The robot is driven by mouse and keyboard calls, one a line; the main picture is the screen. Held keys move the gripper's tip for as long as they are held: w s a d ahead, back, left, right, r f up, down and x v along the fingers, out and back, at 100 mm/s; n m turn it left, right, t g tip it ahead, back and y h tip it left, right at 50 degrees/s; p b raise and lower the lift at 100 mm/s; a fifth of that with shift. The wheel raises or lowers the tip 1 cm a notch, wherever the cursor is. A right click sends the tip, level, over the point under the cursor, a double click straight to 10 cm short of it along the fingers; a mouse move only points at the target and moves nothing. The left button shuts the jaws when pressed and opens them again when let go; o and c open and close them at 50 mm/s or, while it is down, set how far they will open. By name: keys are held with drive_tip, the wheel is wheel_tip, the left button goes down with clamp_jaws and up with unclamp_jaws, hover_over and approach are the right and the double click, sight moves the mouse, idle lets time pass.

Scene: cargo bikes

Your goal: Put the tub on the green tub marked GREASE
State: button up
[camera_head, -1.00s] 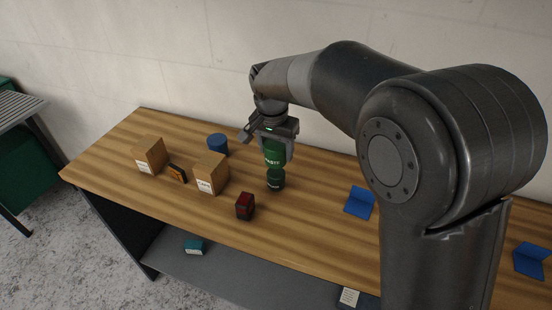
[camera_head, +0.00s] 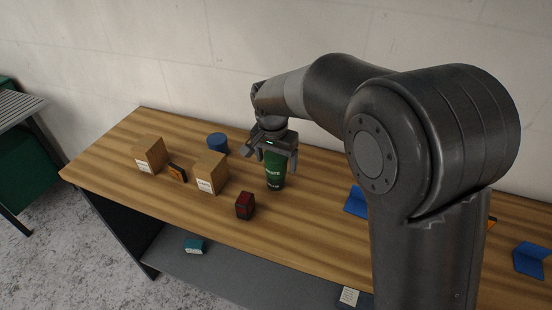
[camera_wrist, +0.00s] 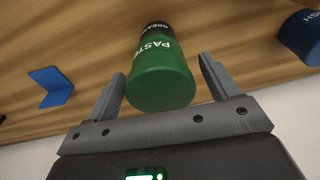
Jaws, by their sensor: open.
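The two look lined up, one on the other. My gripper (camera_head: 277,160) is open, with one finger on each side of the PASTE tub's upper part. In the wrist view a gap shows beside the right finger; contact on the left is unclear.
A blue tub (camera_head: 217,144), two cardboard boxes (camera_head: 211,174) (camera_head: 149,154), an orange-and-black item (camera_head: 178,173) and a dark red block (camera_head: 244,206) stand to the left. Blue angled brackets (camera_head: 356,201) (camera_head: 531,260) lie to the right. Bare bench (camera_head: 310,222) lies in front.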

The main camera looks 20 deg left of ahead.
sight(274, 158)
wheel_tip(274, 158, up, 12)
drive_tip(key=s, duration=0.1)
drive_tip(key=shift+s, duration=0.2)
idle(0.3)
drive_tip(key=shift+r, duration=0.15)
drive_tip(key=s+d+r+t+y, duration=0.1)
drive_tip(key=s+d+r, duration=0.1)
drive_tip(key=d, duration=0.9)
drive_tip(key=s+d+r+t, duration=0.1)
drive_tip(key=s+d+r, duration=0.2)
drive_tip(key=d, duration=0.7)
drive_tip(key=s+d+f+t, duration=0.1)
drive_tip(key=s+d+f, duration=0.1)
drive_tip(key=s+d, duration=0.4)
drive_tip(key=s+d+f+n+t, duration=0.1)
drive_tip(key=s+d+f, duration=0.2)
drive_tip(key=s+d, duration=0.4)
drive_tip(key=shift+s+d+f+h, duration=0.3)
drive_tip(key=shift+d+f+h, duration=0.1)
drive_tip(key=shift+d, duration=0.6)
